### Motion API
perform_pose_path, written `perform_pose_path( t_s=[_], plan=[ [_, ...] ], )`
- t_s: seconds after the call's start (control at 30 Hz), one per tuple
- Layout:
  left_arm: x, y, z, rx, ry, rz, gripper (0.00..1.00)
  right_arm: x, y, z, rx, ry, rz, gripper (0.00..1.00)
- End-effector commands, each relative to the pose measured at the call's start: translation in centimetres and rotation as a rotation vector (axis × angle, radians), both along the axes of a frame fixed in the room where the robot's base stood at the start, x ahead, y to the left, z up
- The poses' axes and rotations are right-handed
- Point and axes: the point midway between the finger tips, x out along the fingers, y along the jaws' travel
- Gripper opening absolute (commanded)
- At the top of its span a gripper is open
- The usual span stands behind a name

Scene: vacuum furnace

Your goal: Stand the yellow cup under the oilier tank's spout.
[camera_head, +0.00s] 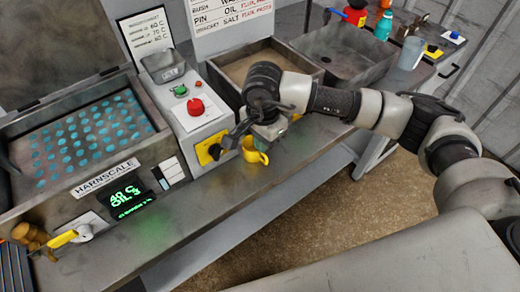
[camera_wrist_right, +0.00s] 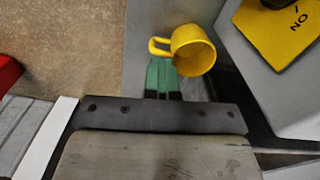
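The yellow cup (camera_head: 254,150) is on the bench near its front edge, below my right gripper (camera_head: 273,138). In the right wrist view the cup (camera_wrist_right: 194,50) shows its open mouth, with its handle toward the left. The green fingertips (camera_wrist_right: 162,78) are close together just below the handle in that picture; contact and any gap between them are unclear. The tank marked HARNSCALE (camera_head: 105,178) is at the left, with a lit display reading 40 C and OIL. A yellow-levered valve (camera_head: 72,235) is on its front. My left gripper is not in view.
A control box (camera_head: 190,108) with a red button and a yellow switch plate (camera_head: 209,150) stands beside the cup. Two open basins (camera_head: 262,58) (camera_head: 345,50) are behind. Bottles (camera_head: 383,26) stand at the back right. The bench front (camera_head: 190,205) between cup and valve is clear.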

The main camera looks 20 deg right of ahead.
Motion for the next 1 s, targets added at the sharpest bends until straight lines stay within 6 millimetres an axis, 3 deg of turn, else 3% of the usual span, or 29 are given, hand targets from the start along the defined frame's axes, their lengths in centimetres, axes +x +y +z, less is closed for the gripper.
perform_pose_path(
  t_s=[0.2, 0.47, 1.0],
  plan=[
    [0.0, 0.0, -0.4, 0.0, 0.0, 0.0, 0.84, 0.1, 0.1, 2.6, 0.003, -0.006, 0.001, 0.0],
    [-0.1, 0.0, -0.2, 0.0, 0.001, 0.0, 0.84, 0.1, 0.1, 3.0, 0.005, -0.01, 0.002, 0.0],
    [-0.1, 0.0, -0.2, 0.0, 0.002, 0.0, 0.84, 0.2, 0.2, 3.1, 0.007, -0.012, 0.002, 0.8]
  ],
)
